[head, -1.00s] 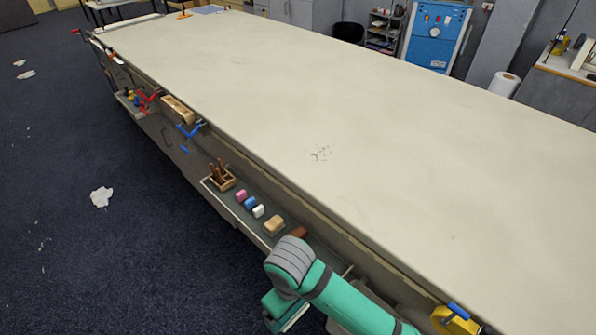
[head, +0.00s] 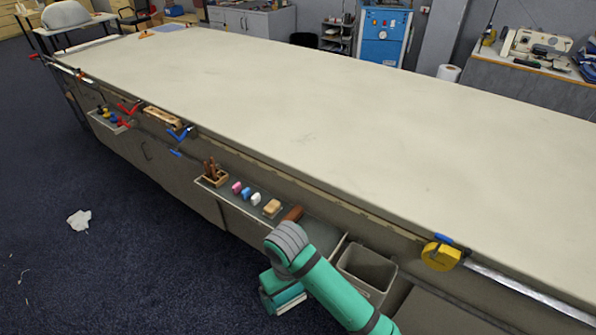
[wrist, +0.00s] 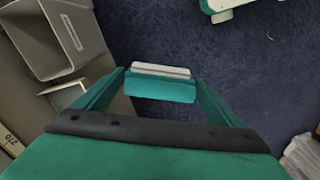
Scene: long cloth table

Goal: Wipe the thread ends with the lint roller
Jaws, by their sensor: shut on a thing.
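My gripper (head: 283,292) hangs low beside the table's near side, below the cloth top. The thread ends (head: 306,138) are a faint patch of thin marks on the pale cloth table (head: 400,140), nearer the near edge. The held thing is well apart from them.
A side tray (head: 228,193) holds a wooden box, small coloured blocks and a brown-handled thing. A grey bin (head: 367,270) stands by the table side. A yellow tape measure (head: 440,256) hangs at the near edge. The table top is otherwise clear.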

